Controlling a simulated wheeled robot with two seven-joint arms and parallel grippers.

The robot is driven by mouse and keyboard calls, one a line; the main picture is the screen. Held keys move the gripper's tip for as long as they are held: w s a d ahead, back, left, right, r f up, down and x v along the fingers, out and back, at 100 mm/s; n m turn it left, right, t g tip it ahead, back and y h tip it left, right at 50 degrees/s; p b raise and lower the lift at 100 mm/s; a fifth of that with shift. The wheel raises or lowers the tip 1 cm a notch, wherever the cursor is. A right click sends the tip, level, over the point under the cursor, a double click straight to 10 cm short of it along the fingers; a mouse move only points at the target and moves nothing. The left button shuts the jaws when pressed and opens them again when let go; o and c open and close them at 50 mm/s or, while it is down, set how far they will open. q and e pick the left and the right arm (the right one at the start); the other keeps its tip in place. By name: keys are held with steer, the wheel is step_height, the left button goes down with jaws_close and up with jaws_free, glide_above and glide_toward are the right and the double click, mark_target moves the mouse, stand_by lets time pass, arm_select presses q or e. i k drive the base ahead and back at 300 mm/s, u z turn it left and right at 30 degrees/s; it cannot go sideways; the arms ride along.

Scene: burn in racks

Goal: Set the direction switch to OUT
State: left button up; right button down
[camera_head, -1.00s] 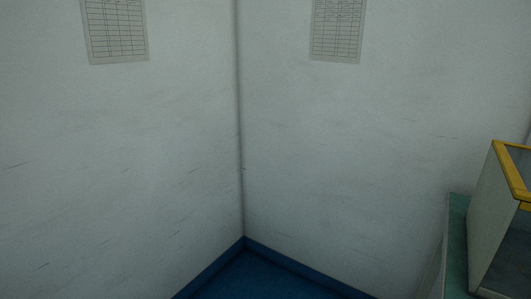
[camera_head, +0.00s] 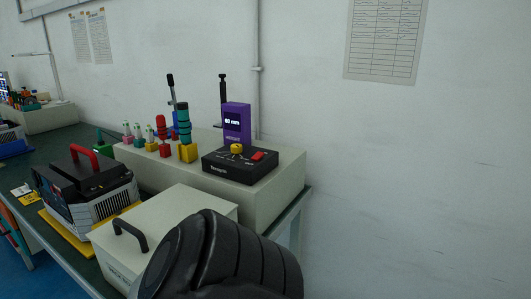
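A black box (camera_head: 240,168) stands on a pale raised shelf at the back of the bench. On its top are a yellow knob (camera_head: 237,148) and a red switch (camera_head: 258,155). A purple unit (camera_head: 236,122) with a small lit display rises behind them. I cannot read any IN or OUT marking, so I cannot tell which control is the direction switch or how it is set. Neither gripper shows. A dark ribbed part, apparently my own arm, fills the bottom centre in front of the bench.
The pale shelf (camera_head: 285,172) also holds several coloured tools in stands. A pale case (camera_head: 185,208) with a black handle and a black-topped device (camera_head: 88,185) with a red handle stand in front. A sheet (camera_head: 385,40) hangs on the bare wall at right.

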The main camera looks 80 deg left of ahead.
mark_target(258, 155)
steer(key=u, duration=0.1)
steer(key=i, duration=0.55)
steer(key=u, duration=4.05)
steer(key=i, duration=0.5)
steer(key=z, duration=0.05)
